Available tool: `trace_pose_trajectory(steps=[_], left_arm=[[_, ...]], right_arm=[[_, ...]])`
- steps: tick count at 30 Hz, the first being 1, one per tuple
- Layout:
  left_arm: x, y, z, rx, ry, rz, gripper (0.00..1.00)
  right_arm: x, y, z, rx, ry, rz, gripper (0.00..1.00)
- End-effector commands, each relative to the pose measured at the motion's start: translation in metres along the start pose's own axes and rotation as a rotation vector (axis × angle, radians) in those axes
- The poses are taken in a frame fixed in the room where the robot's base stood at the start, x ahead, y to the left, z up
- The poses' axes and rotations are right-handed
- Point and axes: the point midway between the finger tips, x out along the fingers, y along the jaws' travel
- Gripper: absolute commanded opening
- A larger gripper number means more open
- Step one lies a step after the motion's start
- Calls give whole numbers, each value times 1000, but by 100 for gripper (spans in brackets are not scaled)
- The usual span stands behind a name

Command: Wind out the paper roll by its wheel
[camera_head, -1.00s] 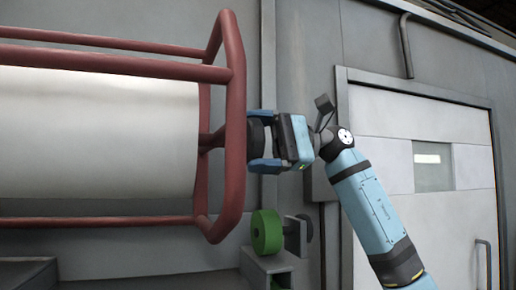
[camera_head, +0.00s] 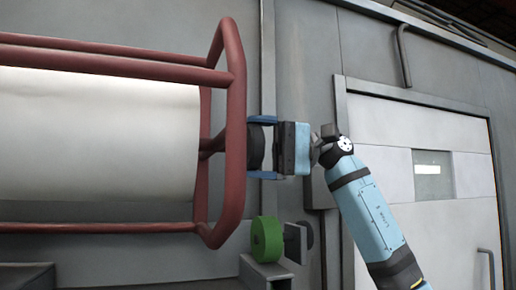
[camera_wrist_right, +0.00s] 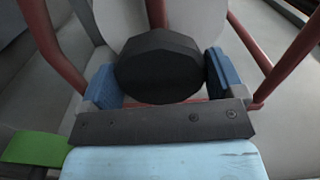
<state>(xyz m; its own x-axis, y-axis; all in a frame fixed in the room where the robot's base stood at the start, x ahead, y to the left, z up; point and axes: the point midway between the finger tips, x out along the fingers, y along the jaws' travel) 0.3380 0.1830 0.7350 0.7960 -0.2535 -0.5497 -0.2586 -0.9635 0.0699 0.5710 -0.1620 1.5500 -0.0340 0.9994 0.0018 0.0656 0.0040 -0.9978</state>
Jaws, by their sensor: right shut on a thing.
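The white paper roll (camera_head: 95,150) lies level inside a dark red tube frame (camera_head: 236,130) in the head view. A black wheel (camera_head: 256,147) sits at the right end of the roll's axle, just outside the frame. It also shows in the right wrist view (camera_wrist_right: 160,68) as a dark faceted disc. My right gripper (camera_head: 263,148) is shut on the black wheel, with one blue finger above it and one below. In the wrist view the fingers (camera_wrist_right: 162,80) flank the wheel on both sides. My left gripper is in neither view.
A green wheel-shaped part (camera_head: 267,239) stands on a grey ledge (camera_head: 266,270) below my right gripper. A white door (camera_head: 420,180) with a small window is in the grey wall at the right. The red bars pass close to my fingers.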

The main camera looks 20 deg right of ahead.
Motion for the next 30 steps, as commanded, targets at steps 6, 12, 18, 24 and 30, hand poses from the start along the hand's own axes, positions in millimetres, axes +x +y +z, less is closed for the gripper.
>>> trace_pose_trajectory(steps=[6, 12, 18, 24, 30], left_arm=[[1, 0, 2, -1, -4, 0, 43], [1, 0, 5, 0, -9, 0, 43], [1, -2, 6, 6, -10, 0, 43], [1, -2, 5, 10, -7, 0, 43], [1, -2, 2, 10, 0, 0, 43]], right_arm=[[0, 0, 1, -8, 0, 2, 46], [0, 0, 1, -6, 0, 2, 100], [-6, 0, 0, -3, 1, 2, 100], [-40, 0, 0, -2, 3, 2, 100], [-87, 0, 0, -4, 4, 2, 100]])
